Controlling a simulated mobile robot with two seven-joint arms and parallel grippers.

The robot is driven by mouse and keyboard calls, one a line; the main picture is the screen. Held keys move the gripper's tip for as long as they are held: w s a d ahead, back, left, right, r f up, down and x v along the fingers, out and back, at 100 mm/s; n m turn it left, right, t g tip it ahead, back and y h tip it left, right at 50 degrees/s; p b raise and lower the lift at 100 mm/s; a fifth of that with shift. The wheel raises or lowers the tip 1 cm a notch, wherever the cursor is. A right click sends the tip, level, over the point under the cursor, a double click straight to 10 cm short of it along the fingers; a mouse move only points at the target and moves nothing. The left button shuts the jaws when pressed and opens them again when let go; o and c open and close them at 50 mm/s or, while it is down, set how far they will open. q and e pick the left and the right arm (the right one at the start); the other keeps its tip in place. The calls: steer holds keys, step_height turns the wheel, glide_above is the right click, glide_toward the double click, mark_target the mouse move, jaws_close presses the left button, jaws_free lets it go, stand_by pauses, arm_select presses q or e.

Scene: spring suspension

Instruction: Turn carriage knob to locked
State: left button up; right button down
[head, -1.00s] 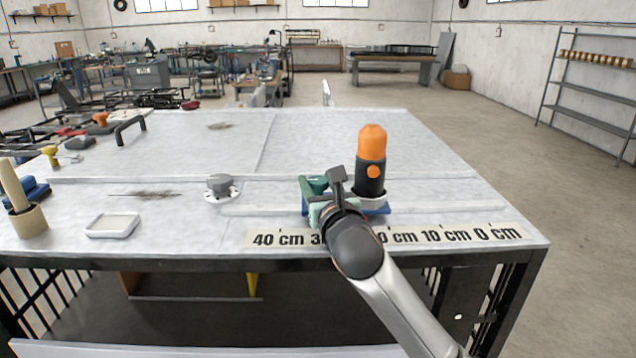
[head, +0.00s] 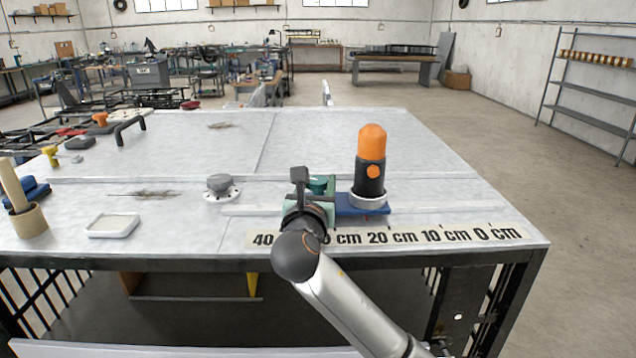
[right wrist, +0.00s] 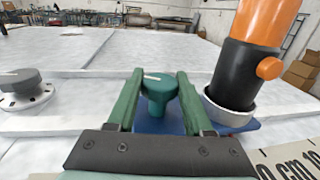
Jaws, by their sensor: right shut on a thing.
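The carriage is a blue plate (head: 352,207) on the rail along the table's front. Its green knob (head: 319,184) stands at the plate's left end and shows a short white mark on top in the right wrist view (right wrist: 158,88). My right gripper (head: 316,198) is shut on this knob, with one green finger on each side of it. The knob's lower part is partly hidden by the gripper. An orange-topped black cylinder (head: 370,165) stands upright on the carriage, right of the gripper. My left gripper is not in view.
A grey round knob (head: 219,185) on a white flange sits left of the carriage. A centimetre scale strip (head: 480,234) runs along the front edge, partly covered by my arm. A shallow white tray (head: 113,226) lies further left. The table's right part is clear.

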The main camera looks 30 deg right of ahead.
steer(key=m+g+h, duration=0.2)
steer(key=m+g, duration=0.1)
steer(key=g, duration=0.1)
steer(key=m+g+h, duration=0.3)
steer(key=g, duration=0.1)
steer(key=shift+r, duration=0.1)
steer(key=shift+m+g+h, duration=0.3)
steer(key=shift+m+g, duration=0.95)
steer(key=shift+g, duration=0.6)
steer(key=shift+m+g+h, duration=0.3)
steer(key=shift+m+g, duration=0.95)
steer(key=shift+g, duration=0.6)
steer(key=shift+m+g, duration=0.6)
steer(key=shift+g, duration=0.4)
steer(key=shift+c, duration=1.5)
jaws_free()
